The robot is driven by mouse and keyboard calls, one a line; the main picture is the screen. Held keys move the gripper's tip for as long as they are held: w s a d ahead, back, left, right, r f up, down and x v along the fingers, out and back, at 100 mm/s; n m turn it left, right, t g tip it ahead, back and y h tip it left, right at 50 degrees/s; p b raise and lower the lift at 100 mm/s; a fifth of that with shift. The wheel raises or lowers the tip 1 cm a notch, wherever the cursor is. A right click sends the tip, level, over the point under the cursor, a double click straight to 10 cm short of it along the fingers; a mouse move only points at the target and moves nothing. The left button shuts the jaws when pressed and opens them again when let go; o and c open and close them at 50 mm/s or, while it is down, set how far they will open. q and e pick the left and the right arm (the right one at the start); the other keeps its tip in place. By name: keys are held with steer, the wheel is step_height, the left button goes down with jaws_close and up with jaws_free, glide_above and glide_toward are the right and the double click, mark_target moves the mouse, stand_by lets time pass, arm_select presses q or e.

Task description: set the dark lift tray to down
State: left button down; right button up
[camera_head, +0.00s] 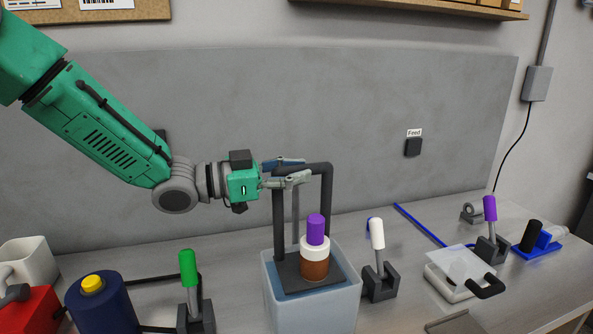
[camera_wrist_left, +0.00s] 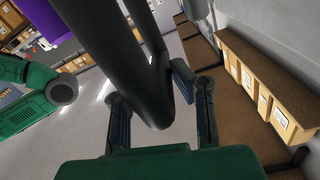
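The dark lift tray (camera_head: 290,279) sits within the upper part of a translucent bin (camera_head: 312,311). A dark frame handle (camera_head: 329,200) rises from it. A brown, white and purple stacked piece (camera_head: 315,250) stands on the tray. My left gripper (camera_head: 288,172) is at the handle's upper left corner. In the left wrist view the dark handle bar (camera_wrist_left: 150,85) lies between the fingers of my left gripper (camera_wrist_left: 160,108), with gaps visible beside it; the fingers are open. My right gripper is not in view.
A green-topped lever (camera_head: 188,268) and a blue drum with a yellow knob (camera_head: 100,303) stand to the left. A white-topped lever (camera_head: 377,234) stands close right of the bin, a purple-topped lever (camera_head: 490,209) farther right. A grey panel (camera_head: 400,110) rises behind.

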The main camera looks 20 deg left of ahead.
arm_select(q)
steer(key=shift+f, duration=0.25)
step_height(320, 180, down, 9)
steer(key=b, duration=0.5)
steer(key=shift+w+f, duration=0.1)
steer(key=shift+f, duration=0.3)
steer(key=c, duration=1.4)
jaws_free()
steer(key=shift+w+d+f, duration=0.1)
steer(key=shift+w+f, duration=0.05)
steer(key=shift+w, duration=0.05)
steer(key=shift+s, duration=0.15)
